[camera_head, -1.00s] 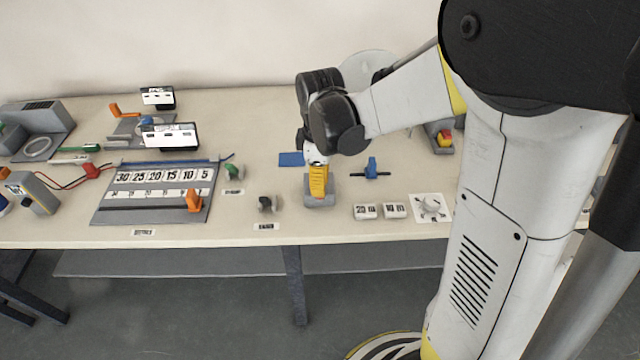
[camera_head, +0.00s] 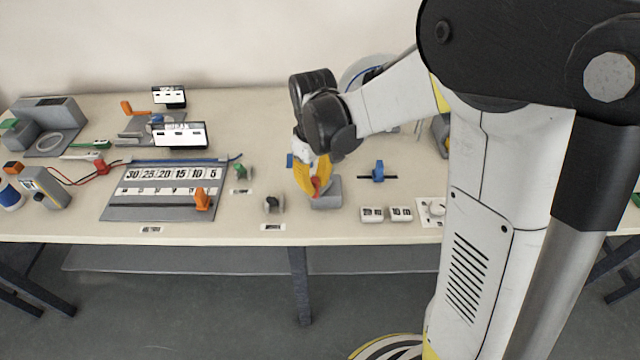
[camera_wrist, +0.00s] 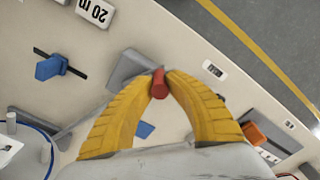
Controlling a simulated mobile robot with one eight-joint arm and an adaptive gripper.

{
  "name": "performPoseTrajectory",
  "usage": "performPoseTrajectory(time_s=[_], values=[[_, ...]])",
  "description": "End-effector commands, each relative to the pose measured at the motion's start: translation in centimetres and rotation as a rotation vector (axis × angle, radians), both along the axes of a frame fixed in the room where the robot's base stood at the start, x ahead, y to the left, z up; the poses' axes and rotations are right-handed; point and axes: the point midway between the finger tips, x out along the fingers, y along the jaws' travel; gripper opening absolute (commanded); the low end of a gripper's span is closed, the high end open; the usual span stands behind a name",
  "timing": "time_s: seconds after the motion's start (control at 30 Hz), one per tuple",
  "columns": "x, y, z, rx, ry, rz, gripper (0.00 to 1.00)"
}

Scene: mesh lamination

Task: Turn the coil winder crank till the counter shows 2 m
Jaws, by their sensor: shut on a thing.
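My gripper (camera_head: 314,192) has its yellow fingers shut on a small red knob (camera_head: 316,185), beside a grey block (camera_head: 327,194) on the bench. The wrist view shows the red knob (camera_wrist: 158,84) between the two fingertips, with the grey block (camera_wrist: 128,68) close beside it. The knob looks like a crank handle, but its link to the block is hidden. Two small white displays, one at the back (camera_head: 169,96) and one nearer (camera_head: 180,135), stand to the left; their readings are too small to make out.
Behind my arm is a round reel (camera_head: 362,72) with blue cable. A grey number board (camera_head: 160,205) with an orange piece lies left. The bench's front edge is close.

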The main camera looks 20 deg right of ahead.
Motion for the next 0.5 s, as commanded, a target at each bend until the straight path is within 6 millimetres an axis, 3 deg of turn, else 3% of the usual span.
performPoseTrajectory(time_s=[0.5], values=[[2.1,1.0,0.0,0.000,0.000,-0.446,0.00]])
